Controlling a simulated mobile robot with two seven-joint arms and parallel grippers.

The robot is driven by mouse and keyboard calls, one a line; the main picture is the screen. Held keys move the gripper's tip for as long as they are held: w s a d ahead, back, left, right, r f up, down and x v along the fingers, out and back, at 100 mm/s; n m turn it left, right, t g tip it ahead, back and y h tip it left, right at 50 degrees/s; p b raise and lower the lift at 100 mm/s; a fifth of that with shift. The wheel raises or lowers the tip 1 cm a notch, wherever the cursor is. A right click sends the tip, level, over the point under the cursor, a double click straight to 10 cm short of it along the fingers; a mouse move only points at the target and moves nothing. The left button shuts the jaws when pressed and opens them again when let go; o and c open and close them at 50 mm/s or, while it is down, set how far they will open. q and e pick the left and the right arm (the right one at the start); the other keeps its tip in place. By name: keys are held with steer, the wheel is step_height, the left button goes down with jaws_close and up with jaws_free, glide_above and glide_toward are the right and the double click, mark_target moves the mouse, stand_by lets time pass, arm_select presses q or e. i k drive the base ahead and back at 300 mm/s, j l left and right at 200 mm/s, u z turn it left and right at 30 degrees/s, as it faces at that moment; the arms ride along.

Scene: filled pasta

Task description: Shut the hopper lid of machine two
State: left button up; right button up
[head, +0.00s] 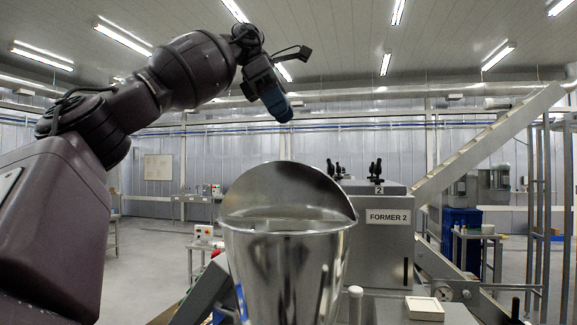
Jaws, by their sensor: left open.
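The shiny metal hopper (282,275) of machine two stands in the lower middle of the head view. Its round lid (288,187) is open, tilted up at the far side of the rim. My right gripper is out of view.
A slanted conveyor (490,145) rises to the right behind the machine, near a metal frame (540,220). A white-topped block (425,307) and a round-topped post (355,300) stand right of the hopper. The air between gripper and lid is clear.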

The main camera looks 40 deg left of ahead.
mark_target(279, 189)
steer(key=i+j, duration=0.35)
steer(key=j, duration=0.15)
steer(key=i+j, duration=0.35)
steer(key=j, duration=0.1)
